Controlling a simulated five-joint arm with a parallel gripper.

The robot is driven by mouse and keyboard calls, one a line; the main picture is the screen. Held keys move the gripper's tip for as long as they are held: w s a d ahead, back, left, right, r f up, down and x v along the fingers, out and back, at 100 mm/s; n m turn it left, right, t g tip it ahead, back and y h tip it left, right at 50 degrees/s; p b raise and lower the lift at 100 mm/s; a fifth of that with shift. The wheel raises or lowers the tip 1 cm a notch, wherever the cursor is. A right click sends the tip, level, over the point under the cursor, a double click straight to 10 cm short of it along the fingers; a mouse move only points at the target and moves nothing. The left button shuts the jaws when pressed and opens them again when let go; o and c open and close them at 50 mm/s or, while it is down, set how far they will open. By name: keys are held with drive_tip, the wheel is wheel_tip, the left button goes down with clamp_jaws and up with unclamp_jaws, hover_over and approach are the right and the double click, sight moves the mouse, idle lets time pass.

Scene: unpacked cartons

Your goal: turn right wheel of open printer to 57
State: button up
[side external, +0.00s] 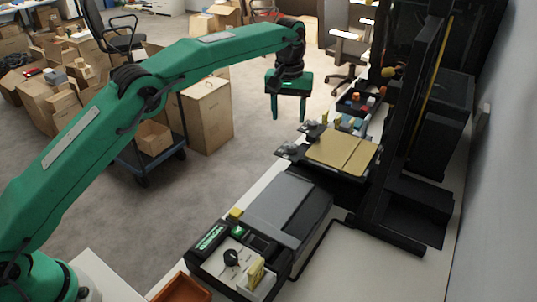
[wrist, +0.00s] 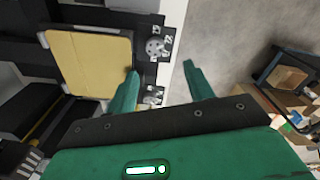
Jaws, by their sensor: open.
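The open printer has a black upright frame (side external: 428,110) and a flat yellow bed (side external: 343,152) on a black base. Two small grey wheels sit along the bed's floor-side edge: one (side external: 313,131) farther back, one (side external: 288,150) nearer the camera. In the wrist view one round wheel (wrist: 155,48) shows clearly beside the yellow bed (wrist: 92,62); the other (wrist: 152,95) is partly hidden by a finger. Their numbers are too small to read. My green gripper (side external: 288,110) is open and empty, above and apart from the wheels. Its fingers (wrist: 161,72) point down.
A grey-lidded machine (side external: 278,210) with a black knob (side external: 231,257) stands on the bench in front of the printer. An orange tray (side external: 182,289) lies at the front. A tray of small coloured items (side external: 362,101) is behind. Cartons (side external: 207,115) and a cart (side external: 148,155) stand on the floor.

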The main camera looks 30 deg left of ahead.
sight(291, 144)
drive_tip(key=shift+w+d+f, duration=0.1)
drive_tip(key=shift+d+f, duration=0.1)
drive_tip(key=shift+f, duration=0.2)
drive_tip(key=shift+w+d+f, duration=0.1)
drive_tip(key=shift+d+f, duration=0.05)
drive_tip(key=shift+f, duration=0.25)
drive_tip(key=shift+f, duration=0.1)
drive_tip(key=shift+d+f, duration=0.1)
drive_tip(key=shift+f, duration=3.7)
drive_tip(key=shift+c, duration=0.4)
drive_tip(key=c, duration=0.9)
